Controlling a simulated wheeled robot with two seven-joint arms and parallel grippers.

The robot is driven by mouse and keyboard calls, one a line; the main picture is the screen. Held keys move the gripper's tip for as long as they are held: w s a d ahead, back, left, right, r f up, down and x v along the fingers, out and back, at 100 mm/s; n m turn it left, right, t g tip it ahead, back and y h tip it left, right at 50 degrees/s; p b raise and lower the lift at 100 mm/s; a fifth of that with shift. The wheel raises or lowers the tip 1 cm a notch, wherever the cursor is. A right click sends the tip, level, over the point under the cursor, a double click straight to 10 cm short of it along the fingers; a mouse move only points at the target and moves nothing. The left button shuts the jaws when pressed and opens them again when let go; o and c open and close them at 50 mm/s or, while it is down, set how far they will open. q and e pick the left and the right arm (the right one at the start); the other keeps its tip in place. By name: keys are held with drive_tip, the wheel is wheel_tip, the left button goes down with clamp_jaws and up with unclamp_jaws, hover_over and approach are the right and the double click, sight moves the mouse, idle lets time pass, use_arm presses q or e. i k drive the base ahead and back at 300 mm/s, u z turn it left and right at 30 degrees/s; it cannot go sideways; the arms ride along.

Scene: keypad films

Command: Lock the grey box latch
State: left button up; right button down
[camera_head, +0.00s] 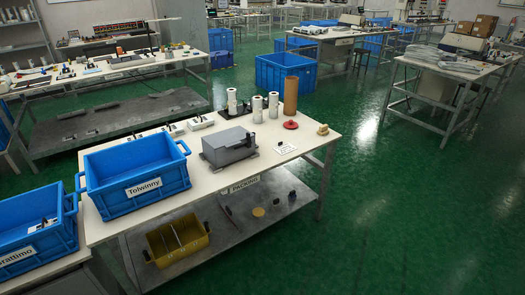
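The grey box (230,147) sits on the white worktable, right of the blue Tolwinny crate. Its lid looks down. A small dark part, perhaps the latch, shows near its right side, but it is too small to tell whether it is locked. Neither of my grippers is in view.
The blue Tolwinny crate (137,178) stands left of the box. White rolls (257,108), a brown tube (290,95), a red disc (291,125) and a white card (284,148) are behind and right. A yellow bin (178,243) is on the lower shelf. Green floor in front is clear.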

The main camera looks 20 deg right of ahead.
sight(248, 145)
drive_tip(key=k, duration=0.75)
drive_tip(key=u, duration=0.55)
drive_tip(key=i, duration=1.85)
drive_tip(key=z, duration=0.75)
